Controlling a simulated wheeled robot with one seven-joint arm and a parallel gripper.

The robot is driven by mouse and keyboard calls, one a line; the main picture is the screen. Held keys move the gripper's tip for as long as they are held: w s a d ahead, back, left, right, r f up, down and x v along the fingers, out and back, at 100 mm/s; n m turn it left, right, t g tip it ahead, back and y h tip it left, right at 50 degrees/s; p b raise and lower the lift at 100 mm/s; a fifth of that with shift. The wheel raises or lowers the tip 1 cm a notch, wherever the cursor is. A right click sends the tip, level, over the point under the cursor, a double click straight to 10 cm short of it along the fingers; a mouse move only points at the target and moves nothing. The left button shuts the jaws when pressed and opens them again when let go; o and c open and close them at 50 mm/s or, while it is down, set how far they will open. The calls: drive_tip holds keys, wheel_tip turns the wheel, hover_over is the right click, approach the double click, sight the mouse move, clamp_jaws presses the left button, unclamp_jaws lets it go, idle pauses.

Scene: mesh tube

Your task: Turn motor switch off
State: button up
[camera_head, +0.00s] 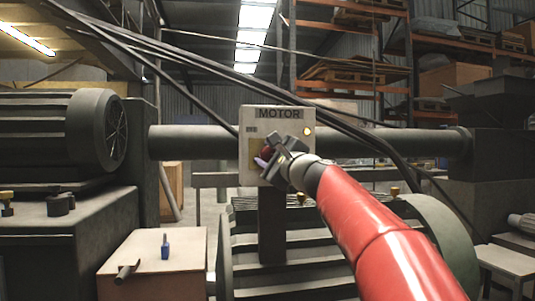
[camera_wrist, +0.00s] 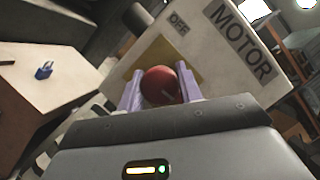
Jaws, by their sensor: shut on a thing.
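The motor switch box (camera_head: 285,118) is a pale panel labelled MOTOR on a dark post, with a lit amber lamp at its upper right. In the wrist view the box (camera_wrist: 203,45) appears tilted, with an OFF label above a yellow plate (camera_wrist: 197,63). A red round knob (camera_wrist: 160,85) sits on that plate. My gripper (camera_wrist: 160,92) is at the knob, with its purple fingers on either side, shut on it. In the head view my gripper (camera_head: 266,158) covers most of the knob and the lower right of the box.
A blue padlock (camera_head: 165,246) stands on a box-shaped table (camera_head: 150,262) at lower left, beside a dark tool (camera_head: 126,271). A large motor (camera_head: 60,130) is at left. A horizontal pipe (camera_head: 190,142) runs behind the switch box. Dark cables cross above my arm.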

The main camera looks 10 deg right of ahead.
drive_tip(key=n+p, duration=0.1)
drive_tip(key=n, duration=0.1)
drive_tip(key=n+g+p, duration=0.1)
drive_tip(key=n, duration=0.1)
drive_tip(key=shift+r+n+g+y, duration=0.15)
drive_tip(key=shift+n+g+y, duration=0.15)
drive_tip(key=n+p, duration=0.1)
drive_tip(key=n, duration=0.1)
drive_tip(key=n+g+p, duration=0.1)
drive_tip(key=n, duration=0.1)
drive_tip(key=shift+a+g+h, duration=0.1)
drive_tip(key=shift+g+h, duration=0.2)
drive_tip(key=shift+h, duration=0.1)
drive_tip(key=n+g+h+p, duration=0.1)
drive_tip(key=n+p, duration=0.1)
drive_tip(key=n, duration=0.1)
drive_tip(key=shift+n+p, duration=0.35)
drive_tip(key=shift+n, duration=0.05)
drive_tip(key=shift+f+n+g+h+p, duration=0.15)
drive_tip(key=shift+n+g+h+p, duration=0.1)
drive_tip(key=shift+n+h+p, duration=0.35)
drive_tip(key=shift+f+n+g+h+p, duration=0.15)
drive_tip(key=shift+n+g+h+p, duration=0.1)
drive_tip(key=shift+n, duration=0.55)
drive_tip(key=o, duration=1)
